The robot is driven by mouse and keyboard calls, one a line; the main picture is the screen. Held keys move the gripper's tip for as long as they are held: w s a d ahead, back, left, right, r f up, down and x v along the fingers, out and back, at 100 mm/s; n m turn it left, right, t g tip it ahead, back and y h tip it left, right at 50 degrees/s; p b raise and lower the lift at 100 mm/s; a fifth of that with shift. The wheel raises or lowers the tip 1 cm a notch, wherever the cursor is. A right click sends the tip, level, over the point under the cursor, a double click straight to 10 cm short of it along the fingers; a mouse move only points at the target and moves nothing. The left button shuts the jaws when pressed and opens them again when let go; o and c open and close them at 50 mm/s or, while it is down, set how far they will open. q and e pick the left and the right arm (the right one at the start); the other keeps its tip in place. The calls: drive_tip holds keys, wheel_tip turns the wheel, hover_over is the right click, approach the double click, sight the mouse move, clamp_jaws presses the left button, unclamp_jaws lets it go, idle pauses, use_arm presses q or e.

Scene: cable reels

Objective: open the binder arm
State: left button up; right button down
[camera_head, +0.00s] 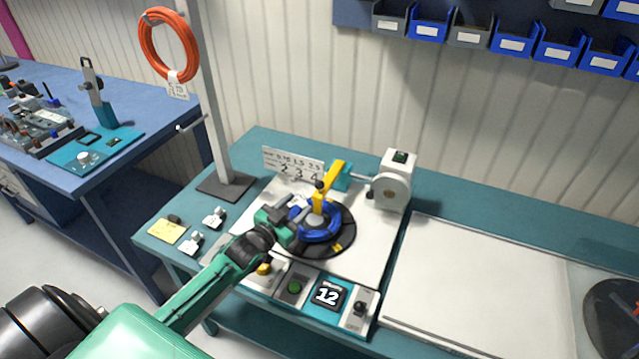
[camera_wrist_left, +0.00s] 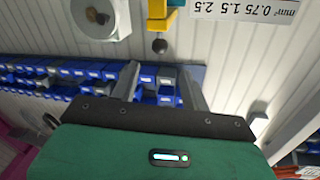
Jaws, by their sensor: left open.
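The yellow binder arm (camera_head: 329,186) stands at the back of the blue coil (camera_head: 318,234), which sits on a black round turntable (camera_head: 345,240). A dark ball knob shows on the arm, and the knob (camera_wrist_left: 159,46) also appears in the left wrist view, with part of the yellow arm (camera_wrist_left: 176,3) at the top edge. My left gripper (camera_head: 292,222) is at the left side of the coil, in front of the arm. Its fingers (camera_wrist_left: 158,85) are apart with nothing between them, and the knob is beyond the tips. My right gripper is not in view.
A white-and-grey machine head (camera_head: 396,185) stands right of the turntable. A post (camera_head: 212,110) rises at the left.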

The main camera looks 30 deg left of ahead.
sight(317, 187)
use_arm(q)
drive_tip(key=w, duration=0.3)
drive_tip(key=w+d+p, duration=0.1)
drive_tip(key=w, duration=0.2)
drive_tip(key=w+p, duration=0.1)
drive_tip(key=w, duration=0.3)
drive_tip(key=shift+d, duration=0.25)
drive_tip(key=shift+w, duration=0.55)
clamp_jaws()
